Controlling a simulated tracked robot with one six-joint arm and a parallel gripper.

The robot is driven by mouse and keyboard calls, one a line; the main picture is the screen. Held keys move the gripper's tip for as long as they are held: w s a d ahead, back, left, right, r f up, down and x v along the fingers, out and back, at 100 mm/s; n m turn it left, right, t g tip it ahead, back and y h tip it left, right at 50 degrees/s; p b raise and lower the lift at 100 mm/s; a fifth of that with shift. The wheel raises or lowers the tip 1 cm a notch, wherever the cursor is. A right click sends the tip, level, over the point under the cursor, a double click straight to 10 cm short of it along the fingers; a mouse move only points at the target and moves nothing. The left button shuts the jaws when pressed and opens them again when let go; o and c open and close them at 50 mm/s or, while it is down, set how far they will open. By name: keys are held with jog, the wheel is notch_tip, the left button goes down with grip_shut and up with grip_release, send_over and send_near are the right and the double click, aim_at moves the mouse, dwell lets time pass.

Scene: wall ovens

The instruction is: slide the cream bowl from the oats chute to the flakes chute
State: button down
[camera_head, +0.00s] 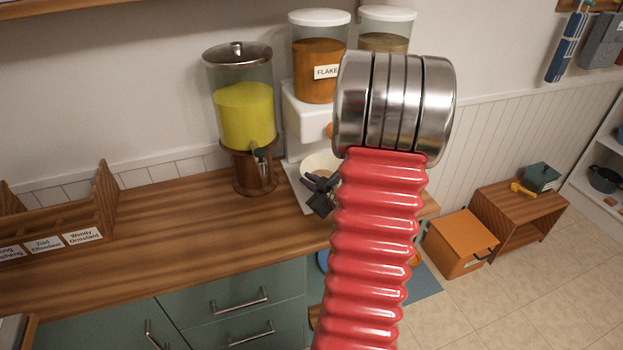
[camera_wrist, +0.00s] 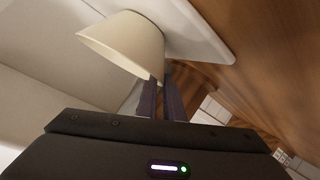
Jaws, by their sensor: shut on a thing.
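The cream bowl (camera_head: 316,163) stands on the white base (camera_head: 296,186) of the cereal dispenser, roughly below the flakes container (camera_head: 319,60). That container has a label that begins "FLAKE". The second container (camera_head: 385,30) stands to its right; its label and chute are hidden behind my arm. My gripper (camera_head: 320,180) is at the near side of the bowl, shut on its rim. In the wrist view, the bowl (camera_wrist: 130,45) appears tilted by the camera angle, with the fingers (camera_wrist: 163,85) at its edge. The right part of the bowl is hidden by my arm in the head view.
A juice dispenser (camera_head: 245,115) with yellow liquid stands close to the left of the cereal dispenser. A wooden rack (camera_head: 60,215) with name labels is at the far left. The counter (camera_head: 190,235) between them is clear. An orange box (camera_head: 458,243) is on the floor at right.

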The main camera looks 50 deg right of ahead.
jog(key=c, duration=1.8)
grip_release()
jog(key=v, duration=1.3)
jog(key=shift+s+a+r, duration=0.1)
jog(key=shift+s, duration=0.3)
